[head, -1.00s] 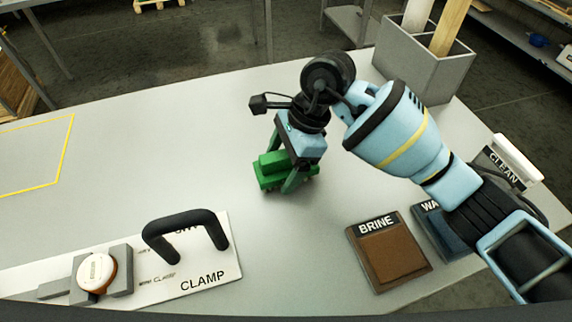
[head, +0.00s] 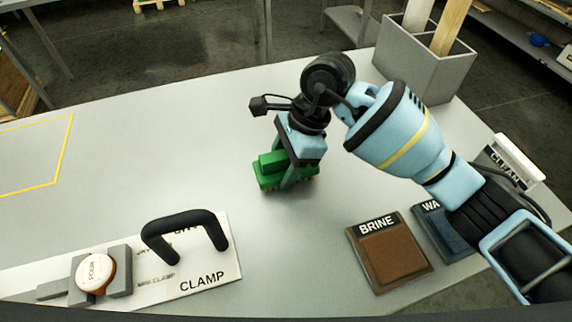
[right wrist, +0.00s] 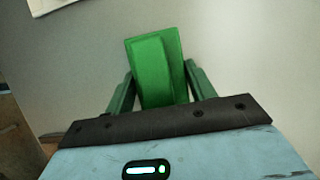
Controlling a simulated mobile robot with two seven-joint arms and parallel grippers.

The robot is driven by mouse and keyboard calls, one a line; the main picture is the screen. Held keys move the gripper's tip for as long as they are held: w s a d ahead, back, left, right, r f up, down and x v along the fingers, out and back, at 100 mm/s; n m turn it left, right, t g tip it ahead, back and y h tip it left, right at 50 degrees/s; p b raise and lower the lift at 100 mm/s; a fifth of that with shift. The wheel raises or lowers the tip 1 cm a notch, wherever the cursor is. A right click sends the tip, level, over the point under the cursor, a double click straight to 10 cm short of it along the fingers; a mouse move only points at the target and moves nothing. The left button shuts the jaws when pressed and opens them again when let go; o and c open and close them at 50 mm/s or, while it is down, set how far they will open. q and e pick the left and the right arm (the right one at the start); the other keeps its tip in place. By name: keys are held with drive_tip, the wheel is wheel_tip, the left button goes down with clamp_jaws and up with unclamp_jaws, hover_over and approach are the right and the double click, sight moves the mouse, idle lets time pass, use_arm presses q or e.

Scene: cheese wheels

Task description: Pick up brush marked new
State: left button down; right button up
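A green brush (head: 272,168), a block with a raised narrower top, sits on the grey table left of my right gripper's wrist in the head view. No word on it can be read. My right gripper (head: 286,166) points down over it, its dark green fingers at the block's sides. In the right wrist view the brush (right wrist: 157,68) lies between the two fingertips (right wrist: 160,75), which appear to touch its sides. The brush looks to be on or very near the table. My left gripper is not in view.
A clamp board (head: 210,283) with a black handle (head: 185,222) and a round white-topped piece (head: 96,270) is at front left. A brown BRINE pad (head: 390,255) and a blue pad (head: 445,232) lie at front right. A grey bin (head: 415,65) stands at back right.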

sight(282, 155)
drive_tip(key=c, duration=0.6)
wheel_tip(282, 155, up, 11)
drive_tip(key=shift+f, duration=0.2)
drive_tip(key=o, duration=0.4)
drive_tip(key=shift+c, duration=1)
drive_tip(key=shift+s+f, duration=0.1)
